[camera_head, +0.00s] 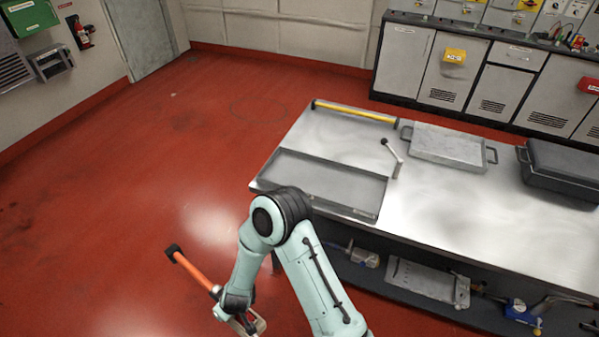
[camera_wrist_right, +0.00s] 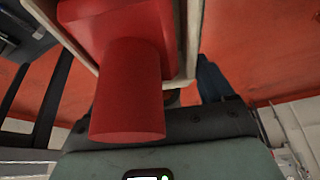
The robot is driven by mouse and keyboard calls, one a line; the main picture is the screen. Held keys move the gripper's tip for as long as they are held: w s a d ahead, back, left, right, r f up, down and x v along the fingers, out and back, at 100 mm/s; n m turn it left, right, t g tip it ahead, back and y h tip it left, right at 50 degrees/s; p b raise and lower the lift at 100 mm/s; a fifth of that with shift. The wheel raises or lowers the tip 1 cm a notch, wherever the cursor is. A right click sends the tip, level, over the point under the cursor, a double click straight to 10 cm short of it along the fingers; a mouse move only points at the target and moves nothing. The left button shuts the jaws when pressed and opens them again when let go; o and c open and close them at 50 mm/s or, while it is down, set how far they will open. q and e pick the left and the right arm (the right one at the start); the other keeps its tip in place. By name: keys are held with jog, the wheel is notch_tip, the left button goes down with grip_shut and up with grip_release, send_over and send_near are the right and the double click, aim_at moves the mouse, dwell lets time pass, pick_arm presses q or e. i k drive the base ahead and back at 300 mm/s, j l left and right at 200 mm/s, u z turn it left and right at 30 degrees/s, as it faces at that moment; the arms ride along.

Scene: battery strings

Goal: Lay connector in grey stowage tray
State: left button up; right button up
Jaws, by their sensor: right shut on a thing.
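My right gripper (camera_head: 250,325) is low at the bottom of the head view, over the floor to the left of the bench. In the wrist view it is shut on a red connector (camera_wrist_right: 127,90), which has a blocky part and a round stub. Pale fingers flank the block. In the head view an orange rod (camera_head: 193,272) with a black end sticks out up and left beside this wrist. I cannot tell whether it joins the red piece. The shallow grey stowage tray (camera_head: 335,183) lies empty on the bench's left end, partly covered by my arm. My left gripper is out of view.
The metal bench (camera_head: 445,205) carries a yellow bar (camera_head: 353,113), a crank handle (camera_head: 394,158), a flat handled metal box (camera_head: 447,147) and a dark case (camera_head: 563,170). Its lower shelf holds a plate (camera_head: 425,280) and tools. The red floor to the left is clear.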

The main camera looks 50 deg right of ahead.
aim_at(323, 181)
jog(key=i+j+z, duration=0.1)
jog(key=i+z, duration=0.4)
jog(key=i+j+z, duration=0.25)
jog(key=z, duration=0.2)
jog(key=i+j+z, duration=0.7)
jog(key=j+z, duration=0.3)
jog(key=l, duration=0.1)
